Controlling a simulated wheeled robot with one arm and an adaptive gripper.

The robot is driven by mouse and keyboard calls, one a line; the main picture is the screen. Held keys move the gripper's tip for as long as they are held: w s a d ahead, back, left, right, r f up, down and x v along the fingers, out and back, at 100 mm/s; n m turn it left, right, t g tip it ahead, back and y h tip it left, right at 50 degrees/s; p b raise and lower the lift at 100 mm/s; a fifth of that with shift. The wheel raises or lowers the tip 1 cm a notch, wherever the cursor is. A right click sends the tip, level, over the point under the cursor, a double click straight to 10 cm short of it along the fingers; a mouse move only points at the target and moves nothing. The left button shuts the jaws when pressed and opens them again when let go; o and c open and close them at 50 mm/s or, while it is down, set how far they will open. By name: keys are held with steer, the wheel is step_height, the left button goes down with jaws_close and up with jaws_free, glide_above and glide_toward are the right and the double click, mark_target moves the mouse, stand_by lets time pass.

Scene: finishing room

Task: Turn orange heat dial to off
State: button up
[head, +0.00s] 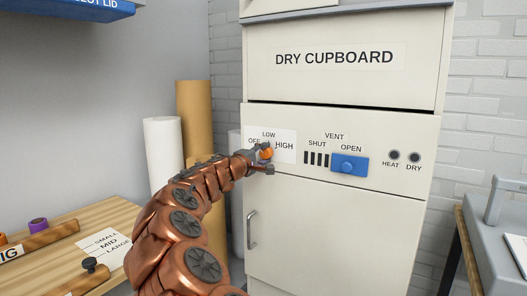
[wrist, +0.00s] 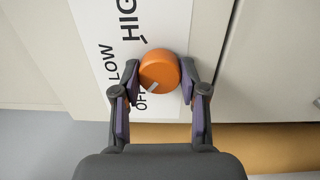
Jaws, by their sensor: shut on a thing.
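The orange heat dial (head: 266,154) sits on a white label with OFF, LOW and HIGH on the dry cupboard's front. In the wrist view the dial (wrist: 161,65) is a round orange knob, and its white pointer mark is on the side toward the word OFF. My gripper (head: 262,160) is at the dial in the head view, partly covering it. In the wrist view my gripper (wrist: 159,76) has one finger on each side of the dial and is shut on it.
To the right on the same panel are a blue vent slider (head: 349,165) at OPEN and the HEAT and DRY lamps (head: 403,156), both dark. A door handle (head: 251,230) is below. A wooden bench (head: 45,230) stands left, with rolls (head: 163,150) behind my arm.

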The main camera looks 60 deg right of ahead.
steer(key=shift+n+p, duration=0.3)
steer(key=shift+n, duration=0.3)
steer(key=o, duration=1.1)
steer(key=shift+o, duration=0.2)
steer(key=a, duration=1.2)
steer(key=shift+s+f, duration=0.15)
steer(key=shift+f, duration=0.05)
